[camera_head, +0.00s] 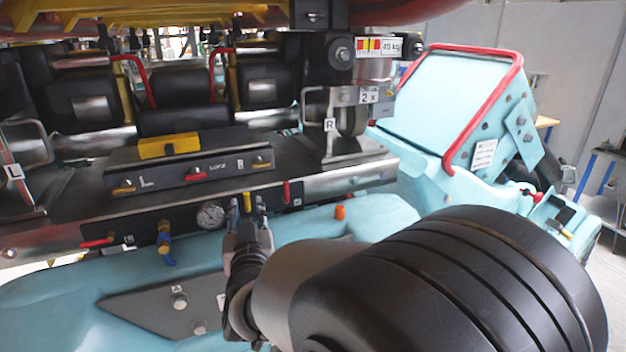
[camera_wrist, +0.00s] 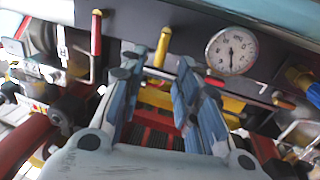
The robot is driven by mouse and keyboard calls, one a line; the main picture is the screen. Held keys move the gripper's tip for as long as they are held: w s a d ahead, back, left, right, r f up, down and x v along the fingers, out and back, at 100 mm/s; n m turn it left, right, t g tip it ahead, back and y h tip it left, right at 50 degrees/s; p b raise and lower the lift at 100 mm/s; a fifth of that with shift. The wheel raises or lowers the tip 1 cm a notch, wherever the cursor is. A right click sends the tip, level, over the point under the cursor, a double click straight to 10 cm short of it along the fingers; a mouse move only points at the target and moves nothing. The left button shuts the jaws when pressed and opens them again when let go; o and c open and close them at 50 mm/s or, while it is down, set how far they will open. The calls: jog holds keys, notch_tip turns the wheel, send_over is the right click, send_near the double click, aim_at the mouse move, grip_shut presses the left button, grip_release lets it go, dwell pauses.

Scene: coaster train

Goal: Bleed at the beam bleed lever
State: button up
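A yellow lever (camera_head: 247,200) hangs on the dark beam panel, right of the round gauge (camera_head: 210,215). A red lever (camera_head: 286,191) is farther right on the same panel. No readable label shows which one is the bleed lever. My gripper (camera_head: 246,216) is just below the yellow lever in the head view. In the wrist view my gripper (camera_wrist: 158,76) is open, with a gap between its fingers. The yellow lever (camera_wrist: 162,46) shows in line with that gap, just beyond the fingertips. The red lever (camera_wrist: 95,45) is left of it. Contact with the yellow lever cannot be told.
A red handle (camera_head: 97,242) and a blue-and-yellow valve (camera_head: 165,242) sit on the beam's left. An orange knob (camera_head: 340,212) is on the light-blue body below. A light-blue housing with a red rail (camera_head: 480,130) stands at right. A yellow block (camera_head: 168,146) is above the panel.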

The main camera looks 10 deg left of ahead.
aim_at(247, 199)
jog(key=x, duration=0.5)
jog(key=shift+w+a+p, duration=0.1)
jog(key=shift+w+p, duration=0.05)
jog(key=shift+p, duration=0.15)
jog(key=shift+c, duration=0.5)
grip_shut()
